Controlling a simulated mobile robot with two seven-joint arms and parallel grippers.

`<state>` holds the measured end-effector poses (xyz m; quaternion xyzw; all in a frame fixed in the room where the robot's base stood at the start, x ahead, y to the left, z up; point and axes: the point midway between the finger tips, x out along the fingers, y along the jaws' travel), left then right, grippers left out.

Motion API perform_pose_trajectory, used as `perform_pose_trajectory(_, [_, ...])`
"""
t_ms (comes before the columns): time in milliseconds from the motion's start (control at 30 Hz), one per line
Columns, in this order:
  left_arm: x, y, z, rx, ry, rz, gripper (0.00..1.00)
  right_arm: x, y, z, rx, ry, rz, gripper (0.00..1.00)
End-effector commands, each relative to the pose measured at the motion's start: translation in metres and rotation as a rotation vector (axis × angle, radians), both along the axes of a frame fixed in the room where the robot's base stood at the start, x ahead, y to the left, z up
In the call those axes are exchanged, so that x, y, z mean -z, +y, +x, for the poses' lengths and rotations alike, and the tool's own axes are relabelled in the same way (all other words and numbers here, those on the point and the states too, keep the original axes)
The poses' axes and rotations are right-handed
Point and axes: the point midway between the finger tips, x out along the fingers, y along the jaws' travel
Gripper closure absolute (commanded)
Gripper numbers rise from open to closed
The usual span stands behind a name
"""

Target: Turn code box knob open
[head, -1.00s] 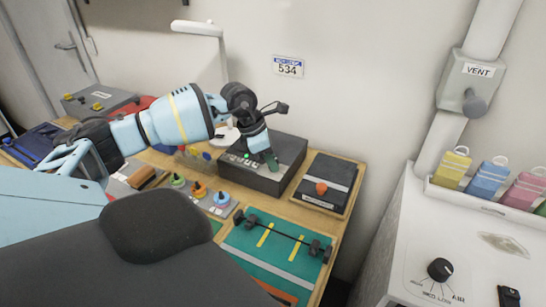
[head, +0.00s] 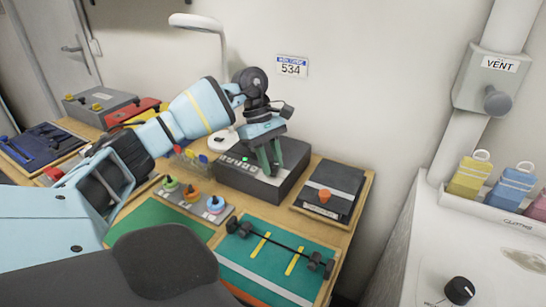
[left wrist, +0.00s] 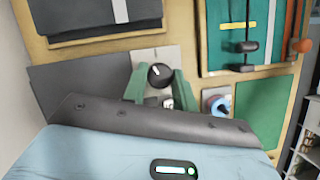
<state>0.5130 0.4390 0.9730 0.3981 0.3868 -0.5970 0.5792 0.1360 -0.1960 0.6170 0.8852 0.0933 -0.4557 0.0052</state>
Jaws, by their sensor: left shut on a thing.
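The code box (head: 293,172) is a dark grey box at the back of the bench, with a light top panel of keys and a green light (head: 245,159). My left gripper (head: 270,172) points down onto this panel, and its green fingers hide the knob in the head view. In the left wrist view the black round knob (left wrist: 158,75) has a white mark pointing up and slightly left. The fingers of my left gripper (left wrist: 159,85) stand on both sides of it, shut on it. My right gripper is not in view.
A black book-like item with an orange knob (head: 324,195) lies in a tray right of the box. Coloured dials (head: 192,193) and a green mat with a black bar (head: 270,255) lie in front. A lamp (head: 195,22) stands behind. A wall sign (head: 292,66) reads 534.

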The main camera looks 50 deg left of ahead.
Motion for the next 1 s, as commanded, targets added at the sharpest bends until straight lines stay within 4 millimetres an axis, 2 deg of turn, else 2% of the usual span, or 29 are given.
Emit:
perform_pose_trajectory(200, [0.001,-0.001,0.002,0.170,-0.002,0.000,0.95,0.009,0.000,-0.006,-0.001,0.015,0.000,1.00])
perform_pose_trajectory(500, [0.000,0.000,0.002,0.320,-0.002,0.001,0.95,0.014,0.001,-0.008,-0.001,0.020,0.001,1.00])
perform_pose_trajectory(1000, [-0.001,0.000,0.002,0.370,-0.002,0.002,0.95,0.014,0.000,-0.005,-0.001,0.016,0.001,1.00])
